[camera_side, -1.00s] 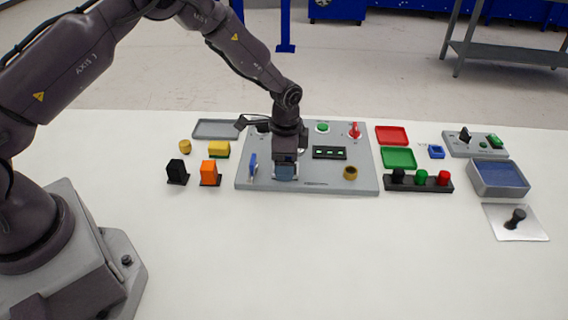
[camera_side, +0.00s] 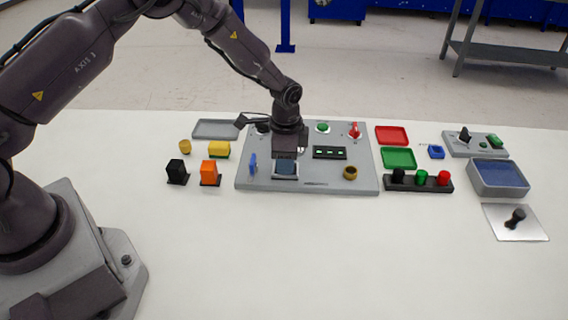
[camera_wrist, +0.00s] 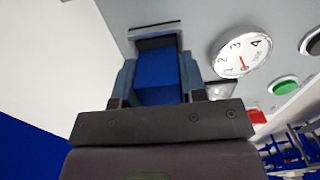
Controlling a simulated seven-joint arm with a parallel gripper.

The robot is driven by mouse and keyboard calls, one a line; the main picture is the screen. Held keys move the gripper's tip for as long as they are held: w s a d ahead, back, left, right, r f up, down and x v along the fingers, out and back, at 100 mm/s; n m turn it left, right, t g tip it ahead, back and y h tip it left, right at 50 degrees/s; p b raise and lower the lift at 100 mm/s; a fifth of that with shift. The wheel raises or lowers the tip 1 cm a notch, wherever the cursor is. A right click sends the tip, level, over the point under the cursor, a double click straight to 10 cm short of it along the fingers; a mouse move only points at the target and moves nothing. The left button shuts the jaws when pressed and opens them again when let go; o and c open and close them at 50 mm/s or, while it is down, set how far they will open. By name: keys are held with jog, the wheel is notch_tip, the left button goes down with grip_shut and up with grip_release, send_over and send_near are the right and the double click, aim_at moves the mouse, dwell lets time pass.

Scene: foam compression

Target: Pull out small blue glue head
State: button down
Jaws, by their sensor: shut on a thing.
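In the wrist view a blue block (camera_wrist: 158,80), which looks like the glue head, sits between the two fingers of my gripper (camera_wrist: 157,66), which are shut on it. A grey frame (camera_wrist: 153,31) with a dark recess lies just beyond the block on the panel. I cannot tell whether the block's far end is still inside the frame. In the side view my gripper (camera_side: 285,156) points down over the middle-left of the grey panel (camera_side: 325,184), close above this frame. My wrist and fingers partly hide the block there.
A blue upright lever (camera_side: 253,164) stands just left of my gripper. A black strip with green lights (camera_side: 329,152) and a brass ring (camera_side: 350,173) are to the right. Orange (camera_side: 209,172) and black (camera_side: 177,171) blocks stand left of the panel. The front table is clear.

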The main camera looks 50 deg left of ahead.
jog(key=shift+r, duration=2.9)
